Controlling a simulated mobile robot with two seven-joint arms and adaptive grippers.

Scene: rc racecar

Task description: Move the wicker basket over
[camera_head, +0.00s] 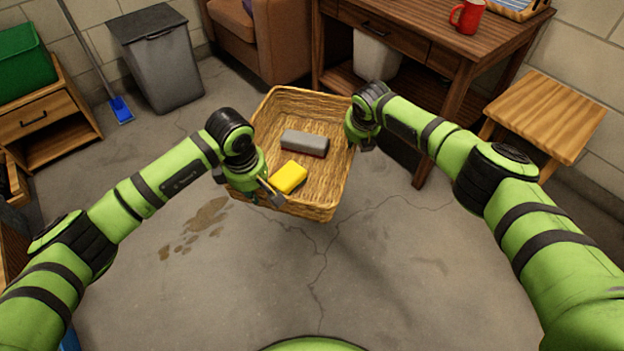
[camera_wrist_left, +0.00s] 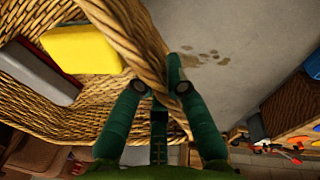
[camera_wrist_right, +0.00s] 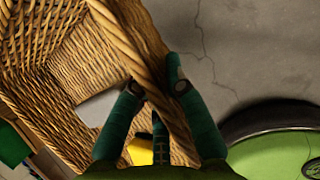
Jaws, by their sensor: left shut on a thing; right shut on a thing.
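The wicker basket (camera_head: 318,203) is in the middle of the head view, held above the concrete floor between my two arms. Inside it lie a yellow block (camera_head: 288,177) and a grey block with a dark red underside (camera_head: 304,142). My left gripper (camera_head: 272,196) is shut on the basket's near left rim; the left wrist view shows its fingers (camera_wrist_left: 160,88) on both sides of the woven wall. My right gripper is shut on the right rim; its fingers (camera_wrist_right: 157,88) straddle the wall in the right wrist view. In the head view the right fingertips are hidden behind the wrist.
A wooden desk (camera_head: 400,40) with a red mug (camera_head: 467,16) stands behind at the right, with a wooden stool (camera_head: 546,115) beside it. A grey bin (camera_head: 160,70), blue dustpan (camera_head: 121,110) and small cabinet (camera_head: 45,120) stand at the left. The near floor is clear.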

